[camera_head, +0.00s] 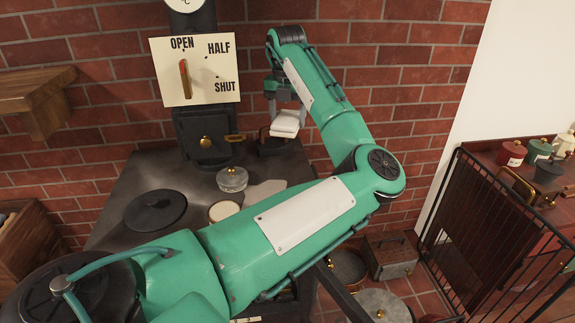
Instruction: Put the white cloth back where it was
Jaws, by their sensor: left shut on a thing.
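My left arm reaches across the view from the lower left. Its gripper (284,108) points down near the brick wall and is shut on the white cloth (286,124). The cloth looks like a small folded bundle. It hangs just above or against a small dark and brown item (271,144) at the back right of the dark stove top; I cannot tell whether they touch. My right gripper is not in view.
The dark stove top (120,215) bears a round black lid (155,210), a glass-like lidded pot (232,179) and a pale round dish (223,211). A lever sign (220,65) hangs behind. A black railing (455,235) and lidded pots (512,153) are right.

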